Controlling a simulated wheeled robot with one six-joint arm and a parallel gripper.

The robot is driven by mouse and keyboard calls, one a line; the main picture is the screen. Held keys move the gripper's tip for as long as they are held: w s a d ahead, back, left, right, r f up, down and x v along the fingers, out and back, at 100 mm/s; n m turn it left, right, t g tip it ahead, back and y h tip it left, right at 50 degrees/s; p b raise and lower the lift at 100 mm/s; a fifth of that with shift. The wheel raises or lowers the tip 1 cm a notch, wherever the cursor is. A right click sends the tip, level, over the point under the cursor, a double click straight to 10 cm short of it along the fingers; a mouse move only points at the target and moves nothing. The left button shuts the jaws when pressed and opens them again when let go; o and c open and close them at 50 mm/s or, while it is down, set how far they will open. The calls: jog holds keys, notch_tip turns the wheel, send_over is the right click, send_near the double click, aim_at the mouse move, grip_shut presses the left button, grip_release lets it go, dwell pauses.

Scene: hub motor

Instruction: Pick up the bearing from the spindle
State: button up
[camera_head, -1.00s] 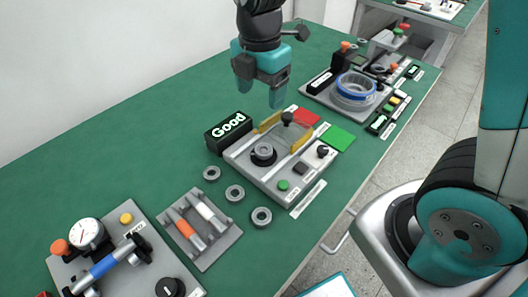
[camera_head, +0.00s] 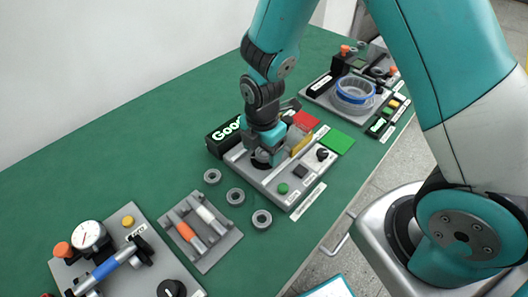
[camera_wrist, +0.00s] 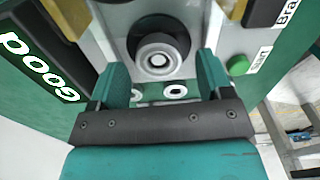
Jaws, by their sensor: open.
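The bearing (camera_wrist: 158,73) is a light grey ring on the spindle, above a dark round base, near the top middle of the wrist view. The spindle's end shows in the ring's centre. My gripper (camera_wrist: 160,64) is open, with one teal finger on each side of the bearing. Gaps show between the fingers and the ring, so I see no grip. In the head view my gripper (camera_head: 266,158) is low over the grey fixture plate (camera_head: 286,202), and it hides most of the spindle and bearing.
The black "Good" display (camera_head: 222,137) stands left of my gripper, and a yellow guard (camera_head: 300,144) stands right. Loose rings (camera_head: 235,196) lie on the green table in front. A tray (camera_head: 213,250) with orange and white rods is nearby.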

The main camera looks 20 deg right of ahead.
jog(key=shift+f, duration=0.4)
jog(key=c, duration=1.1)
jog(key=shift+o, duration=0.2)
jog(key=shift+r, duration=0.1)
